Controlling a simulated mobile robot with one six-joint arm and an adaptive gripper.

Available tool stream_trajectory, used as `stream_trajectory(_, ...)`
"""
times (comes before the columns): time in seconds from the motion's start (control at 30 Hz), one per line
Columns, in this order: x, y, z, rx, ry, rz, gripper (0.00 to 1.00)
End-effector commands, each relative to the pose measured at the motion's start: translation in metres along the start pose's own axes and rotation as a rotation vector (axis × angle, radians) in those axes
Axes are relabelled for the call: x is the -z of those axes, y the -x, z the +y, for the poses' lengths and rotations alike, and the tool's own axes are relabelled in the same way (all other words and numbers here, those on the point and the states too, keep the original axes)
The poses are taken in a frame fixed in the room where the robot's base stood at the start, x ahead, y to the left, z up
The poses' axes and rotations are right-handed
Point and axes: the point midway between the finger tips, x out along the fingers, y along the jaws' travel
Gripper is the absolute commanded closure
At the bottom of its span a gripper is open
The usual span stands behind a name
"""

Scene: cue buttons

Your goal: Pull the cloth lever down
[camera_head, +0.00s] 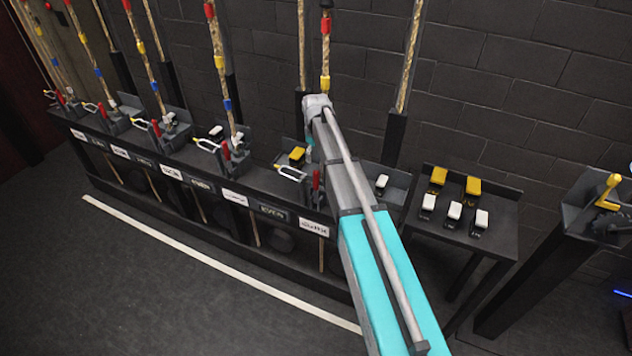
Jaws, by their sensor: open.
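A row of red-handled rope levers stands along a dark rail (262,190). The levers include one at far left (60,98), one left of centre (156,128), one near centre (225,150) and one beside my forearm (316,180). Those visible stand about upright, with pale wire loops near them. Small labels line the rail front, including one at the right end (314,228). Their print is too small to read surely, so I cannot tell which lever is the cloth lever. My arm reaches in from the lower right; its forearm hides the gripper jaws and part of the rail.
Ropes with coloured bands rise behind the levers. A dark side table (503,226) at right carries yellow and white switches. A stand with a yellow crank (608,190) is at far right. The floor (150,290) in front of the rail is clear, with a white line.

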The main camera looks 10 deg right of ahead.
Motion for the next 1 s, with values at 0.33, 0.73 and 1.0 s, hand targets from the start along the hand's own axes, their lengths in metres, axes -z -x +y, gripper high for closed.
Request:
stream_trajectory(0.33, 0.0, -0.031, 0.001, 0.0, -0.001, 0.0, 0.33)
stream_trajectory(0.73, -0.001, -0.062, 0.001, 0.0, -0.001, 0.0, 0.33)
stream_trajectory(1.0, -0.001, -0.083, 0.001, 0.0, -0.002, 0.0, 0.33)
